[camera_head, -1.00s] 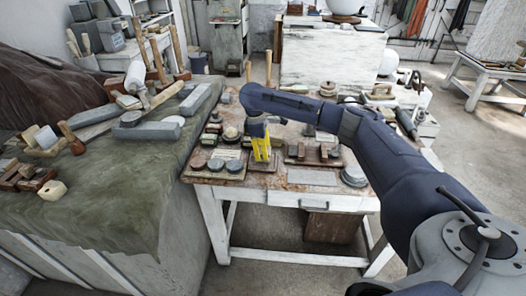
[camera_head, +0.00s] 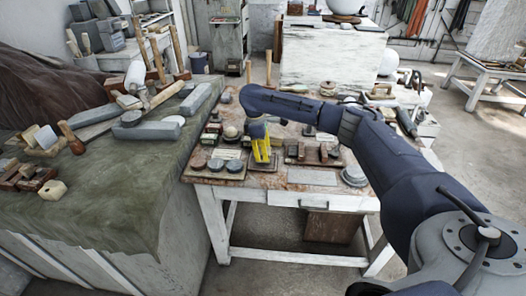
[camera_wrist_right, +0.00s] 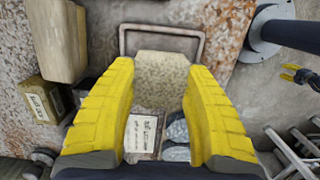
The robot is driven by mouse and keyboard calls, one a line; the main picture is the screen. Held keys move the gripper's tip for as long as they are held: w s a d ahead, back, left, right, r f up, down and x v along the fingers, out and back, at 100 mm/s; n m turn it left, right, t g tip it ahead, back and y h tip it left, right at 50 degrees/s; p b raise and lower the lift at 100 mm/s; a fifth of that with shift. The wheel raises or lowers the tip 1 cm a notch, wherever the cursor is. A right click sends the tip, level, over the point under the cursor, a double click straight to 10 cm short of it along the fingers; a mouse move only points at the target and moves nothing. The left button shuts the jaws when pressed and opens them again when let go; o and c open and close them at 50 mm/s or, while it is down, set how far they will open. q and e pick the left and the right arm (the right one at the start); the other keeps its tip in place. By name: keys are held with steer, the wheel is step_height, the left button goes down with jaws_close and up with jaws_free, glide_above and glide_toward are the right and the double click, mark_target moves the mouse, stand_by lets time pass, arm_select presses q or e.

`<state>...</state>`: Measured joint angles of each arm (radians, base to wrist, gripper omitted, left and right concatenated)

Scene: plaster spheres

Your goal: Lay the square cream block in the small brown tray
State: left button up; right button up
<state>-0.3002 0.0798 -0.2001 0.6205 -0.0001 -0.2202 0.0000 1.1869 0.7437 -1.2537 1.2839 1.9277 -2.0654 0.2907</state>
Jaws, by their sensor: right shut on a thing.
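In the head view my right gripper (camera_head: 262,155), with yellow fingers, points down over the small brown tray (camera_head: 260,168) on the table. In the right wrist view the gripper (camera_wrist_right: 160,80) is shut on the square cream block (camera_wrist_right: 161,70), which sits between the fingertips. The tray's rim (camera_wrist_right: 163,28) shows around the block's far end. Whether the block touches the tray floor I cannot tell. My left gripper (camera_wrist_right: 299,75) shows small at the right edge of the wrist view, its two yellow fingers apart; it is not in the head view.
The worn table (camera_head: 313,177) holds dark round discs (camera_head: 216,164) left of the tray and a tray of small blocks (camera_head: 314,153) to the right. In the wrist view a tall beige block (camera_wrist_right: 55,40) stands close to the left finger. The green-covered bench (camera_head: 120,185) is further left.

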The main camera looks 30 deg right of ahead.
steer(key=shift+f, duration=0.6)
steer(key=o, duration=1.4)
steer(key=shift+f, duration=0.1)
steer(key=shift+r, duration=2.05)
